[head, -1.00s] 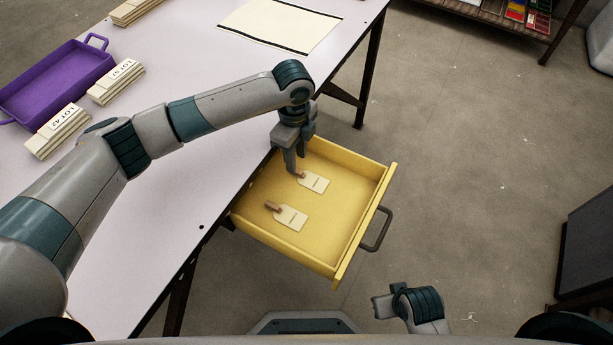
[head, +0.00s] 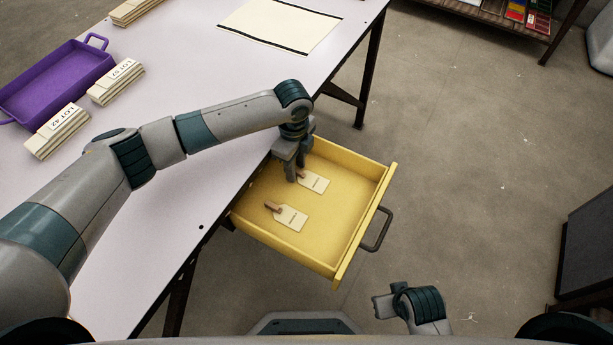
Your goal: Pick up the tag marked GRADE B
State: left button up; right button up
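Two cream tags with brown ends lie flat in the open yellow drawer (head: 340,217). The near tag (head: 292,218) is fully in view. The far tag (head: 314,182) has its brown end next to my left gripper (head: 296,172). The print on both tags is too small to read, so I cannot tell which says GRADE B. My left gripper points down into the drawer, its fingers apart, at the far tag's brown end. I cannot tell whether it touches that tag. My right gripper (head: 383,306) is low in the picture, outside the drawer, its fingers unclear.
The pale table (head: 170,215) holds a purple tray (head: 58,82), card stacks marked LOT 57 (head: 116,83) and LOT 42 (head: 57,131), and a cream sheet (head: 280,25). The drawer handle (head: 377,230) sticks out to the right. The floor right of the drawer is clear.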

pick_arm(q)
jog(key=shift+c, duration=0.3)
grip_shut()
jog(key=shift+r, duration=0.1)
jog(key=shift+r, duration=0.4)
notch_tip(320, 180, up, 4)
jog(key=shift+f, duration=0.25)
jog(key=s+d+r, duration=0.5)
jog(key=d+r, duration=0.1)
jog(key=d, duration=0.4)
jog(key=shift+s+d+r, duration=0.15)
jog(key=shift+s+r, duration=0.15)
